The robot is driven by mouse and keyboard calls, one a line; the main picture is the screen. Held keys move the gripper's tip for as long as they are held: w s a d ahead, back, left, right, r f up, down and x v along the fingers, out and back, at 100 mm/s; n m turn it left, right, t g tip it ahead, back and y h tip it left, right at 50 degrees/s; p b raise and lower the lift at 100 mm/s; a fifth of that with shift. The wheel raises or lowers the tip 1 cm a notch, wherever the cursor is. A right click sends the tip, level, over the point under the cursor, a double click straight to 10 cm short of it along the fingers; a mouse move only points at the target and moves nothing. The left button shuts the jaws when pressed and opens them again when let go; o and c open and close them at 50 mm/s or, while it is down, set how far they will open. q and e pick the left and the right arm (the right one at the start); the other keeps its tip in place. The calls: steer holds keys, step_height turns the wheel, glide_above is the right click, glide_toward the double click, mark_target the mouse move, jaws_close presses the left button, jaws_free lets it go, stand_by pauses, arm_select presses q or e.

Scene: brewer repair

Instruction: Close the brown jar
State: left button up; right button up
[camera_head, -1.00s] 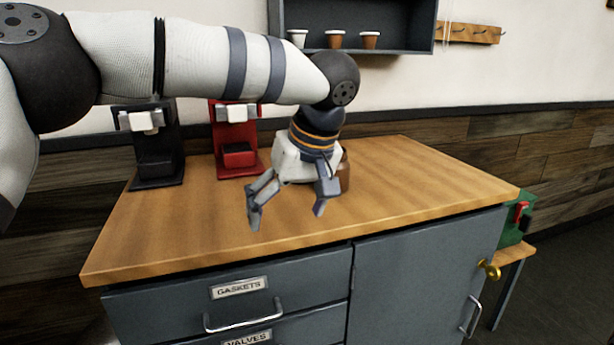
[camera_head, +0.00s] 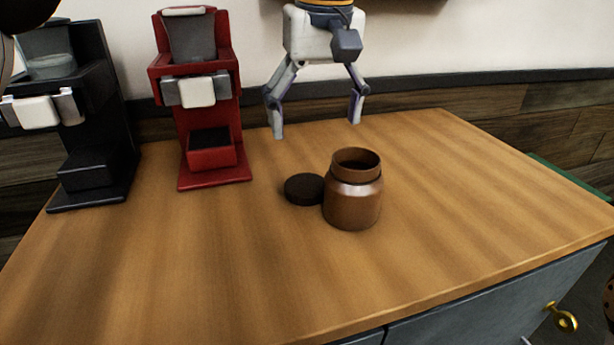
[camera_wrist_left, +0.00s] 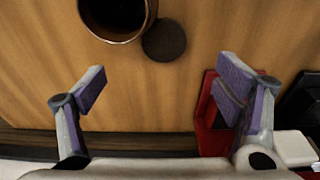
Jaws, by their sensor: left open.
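The brown jar (camera_head: 352,203) stands upright and open on the wooden counter, its mouth facing up. Its dark round lid (camera_head: 304,188) lies flat on the counter just left of the jar, very close to it. My left gripper (camera_head: 316,128) is open and empty, fingers pointing down, above and behind the jar and lid in the head view. In the left wrist view the jar (camera_wrist_left: 117,18) is cut off by the top edge, with the lid (camera_wrist_left: 164,41) beside it. Both are beyond the open fingertips (camera_wrist_left: 165,82). My right gripper is not in view.
A red coffee machine (camera_head: 197,100) stands at the back left, and in the wrist view it shows near one finger. A black coffee machine (camera_head: 84,120) stands farther left. The wooden counter (camera_head: 480,200) is clear to the right and in front of the jar.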

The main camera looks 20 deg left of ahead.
arm_select(q)
glide_above(306, 185)
steer(key=d, duration=0.1)
steer(key=f, duration=0.4)
steer(key=s+f, duration=0.1)
steer(key=f, duration=0.1)
steer(key=shift+d+f, duration=0.15)
steer(key=shift+f, duration=0.25)
steer(key=f, duration=0.3)
steer(key=w+a+f, duration=0.1)
steer(key=f, duration=0.1)
steer(key=shift+a, duration=0.1)
steer(key=shift+c, duration=0.5)
steer(key=c, duration=0.9)
